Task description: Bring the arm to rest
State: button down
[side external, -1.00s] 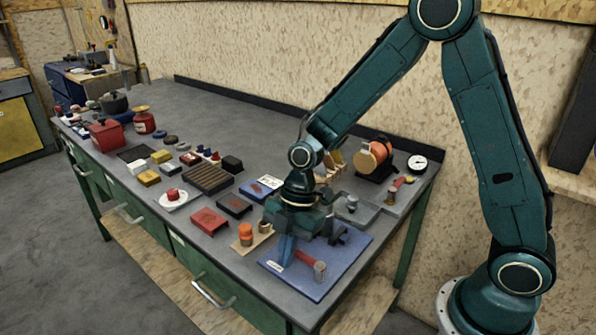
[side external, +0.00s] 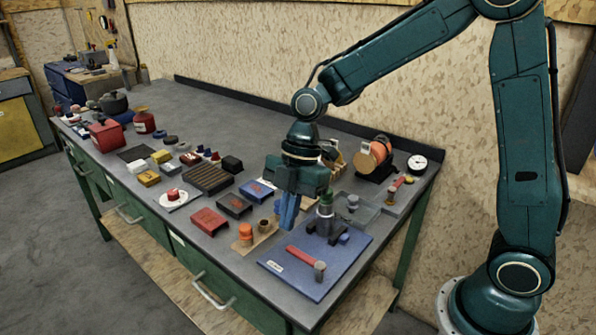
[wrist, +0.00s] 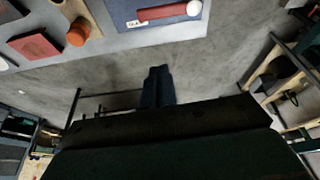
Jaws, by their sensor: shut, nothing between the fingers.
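My gripper (side external: 289,213) hangs above the front right part of the grey workbench (side external: 235,122), pointing down. Its blue fingers are together with nothing between them. In the wrist view the closed fingers (wrist: 157,86) show against the floor. Beneath and to the right of the gripper in the side view is a blue mat (side external: 290,281) with a red-handled hammer (side external: 306,256) lying on it. A dark press-like fixture with a green top (side external: 326,205) stands at the mat's back. The gripper is apart from all of these.
Left of the gripper are an orange cylinder (side external: 245,231) on a wooden board, a red block (side external: 208,221) and a dark ribbed tray (side external: 208,179). Behind it are an orange spool (side external: 374,158) and a round gauge (side external: 417,163).

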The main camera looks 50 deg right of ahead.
jog(key=shift+d+r, duration=0.1)
jog(key=shift+r, duration=0.15)
jog(key=s+d+r+m+t+h, duration=0.2)
jog(key=s+d+r+m, duration=0.3)
jog(key=s+m, duration=0.4)
jog(key=s+d+r+m+t+h, duration=0.1)
jog(key=s+d+r+m+t, duration=0.3)
jog(key=s+m, duration=0.5)
notch_tip(320, 180, up, 2)
jog(key=shift+s+d+r+m+h, duration=0.1)
jog(key=shift+s+d+m+h, duration=0.1)
jog(key=shift+d+m+h, duration=0.4)
